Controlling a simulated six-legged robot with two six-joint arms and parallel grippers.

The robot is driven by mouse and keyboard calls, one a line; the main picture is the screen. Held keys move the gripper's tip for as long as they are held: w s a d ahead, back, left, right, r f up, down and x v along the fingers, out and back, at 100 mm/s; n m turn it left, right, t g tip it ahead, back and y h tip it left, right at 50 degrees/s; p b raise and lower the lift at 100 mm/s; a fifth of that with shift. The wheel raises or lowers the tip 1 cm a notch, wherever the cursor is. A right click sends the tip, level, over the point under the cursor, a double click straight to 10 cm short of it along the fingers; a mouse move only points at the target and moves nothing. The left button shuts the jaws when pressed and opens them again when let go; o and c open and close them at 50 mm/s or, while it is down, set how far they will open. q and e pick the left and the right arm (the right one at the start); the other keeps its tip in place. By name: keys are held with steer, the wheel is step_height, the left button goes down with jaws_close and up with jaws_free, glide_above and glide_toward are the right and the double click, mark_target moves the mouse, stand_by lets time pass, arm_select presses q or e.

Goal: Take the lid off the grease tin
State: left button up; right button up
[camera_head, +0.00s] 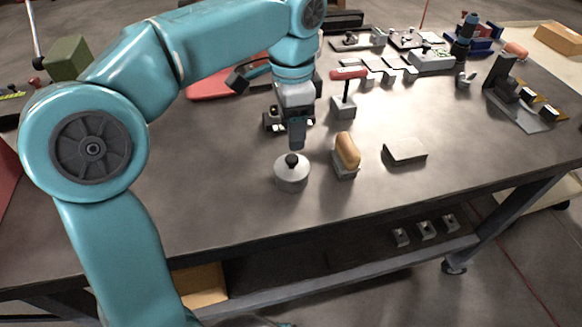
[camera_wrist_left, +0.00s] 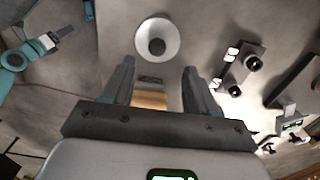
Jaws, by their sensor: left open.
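The grease tin (camera_head: 291,179) is a short round grey tin standing upright on the table, with its lid on and a black knob (camera_head: 292,160) on top. My left gripper (camera_head: 297,143) is open and empty, pointing down just above the knob. In the left wrist view the tin (camera_wrist_left: 172,36) lies beyond the fingertips of my left gripper (camera_wrist_left: 158,72), apart from them. A teal arm part with a grey end (camera_wrist_left: 45,43) shows at the left of that view; it looks like my right arm, but its jaws are too small to read.
A wooden-topped brush (camera_head: 347,150) stands close right of the tin, with a dark flat block (camera_head: 405,152) further right. A red-handled tool on a grey block (camera_head: 344,105) stands behind. The table's front is clear; fixtures (camera_head: 525,105) fill the back right.

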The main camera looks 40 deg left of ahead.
mark_target(292, 158)
arm_select(q)
steer(key=shift+w+d+f, duration=0.1)
steer(key=shift+d+f, duration=0.15)
steer(key=shift+f, duration=0.6)
steer(key=f, duration=0.3)
steer(key=f+b, duration=0.1)
steer(key=shift+s+a+f, duration=0.1)
steer(key=shift+s+f, duration=0.2)
steer(key=shift+f, duration=0.3)
steer(key=shift+c, duration=1)
jaws_close()
